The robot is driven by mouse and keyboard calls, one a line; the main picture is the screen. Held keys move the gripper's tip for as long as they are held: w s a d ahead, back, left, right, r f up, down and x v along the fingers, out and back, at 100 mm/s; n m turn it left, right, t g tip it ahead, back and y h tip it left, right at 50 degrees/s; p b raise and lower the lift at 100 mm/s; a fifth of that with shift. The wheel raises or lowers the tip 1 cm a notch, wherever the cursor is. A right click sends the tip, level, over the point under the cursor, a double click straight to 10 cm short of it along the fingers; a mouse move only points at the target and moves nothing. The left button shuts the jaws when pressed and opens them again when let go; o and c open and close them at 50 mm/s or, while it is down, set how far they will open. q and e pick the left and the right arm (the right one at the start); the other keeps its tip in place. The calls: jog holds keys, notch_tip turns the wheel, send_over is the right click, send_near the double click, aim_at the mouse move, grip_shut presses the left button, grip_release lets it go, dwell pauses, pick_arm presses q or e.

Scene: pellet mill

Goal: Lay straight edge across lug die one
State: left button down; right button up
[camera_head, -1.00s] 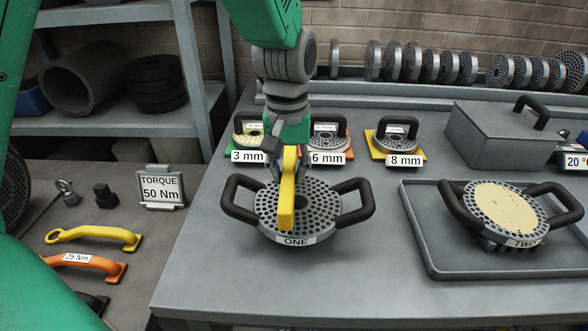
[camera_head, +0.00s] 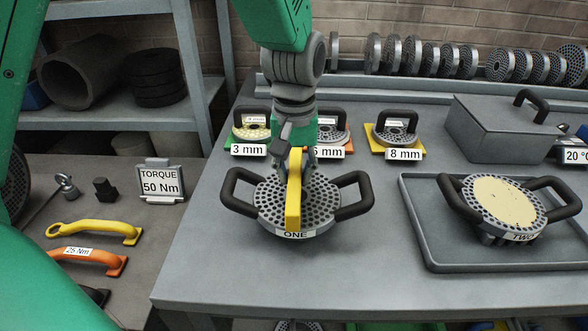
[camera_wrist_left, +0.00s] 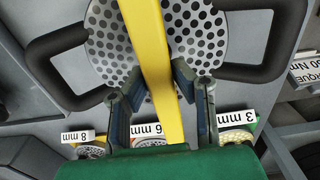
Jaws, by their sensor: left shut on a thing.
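The lug die labelled ONE (camera_head: 262,205) is a grey perforated disc with two black side handles, lying on the bench in the head view; it also shows in the left wrist view (camera_wrist_left: 105,38). The straight edge (camera_head: 293,205) is a yellow bar running front to back over the die's face. My left gripper (camera_head: 296,165) is shut on the straight edge near its far end; the bar also shows between the fingers in the left wrist view (camera_wrist_left: 152,60). I cannot tell whether the bar touches the die. My right gripper is not in view.
Die TWO (camera_head: 500,203), with a tan face, sits in a grey tray (camera_head: 470,264) at the right. Small dies labelled 3 mm, 6 mm and 8 mm (camera_head: 396,131) stand behind die ONE. A grey lidded box (camera_head: 490,132) is at the back right. The bench front is clear.

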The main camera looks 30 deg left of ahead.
pick_arm(q)
jog(key=shift+d+r, duration=0.2)
jog(key=shift+d, duration=0.6)
jog(key=shift+d+f, duration=0.15)
jog(key=shift+d, duration=0.1)
jog(key=shift+a+f, duration=0.65)
jog(key=shift+a, duration=0.4)
jog(key=shift+d+r, duration=0.15)
jog(key=shift+d, duration=0.5)
jog(key=shift+d+p, duration=0.35)
jog(key=shift+a, duration=0.3)
jog(key=c, duration=1.3)
grip_release()
jog(key=shift+a+f, duration=0.25)
jog(key=shift+a, duration=0.2)
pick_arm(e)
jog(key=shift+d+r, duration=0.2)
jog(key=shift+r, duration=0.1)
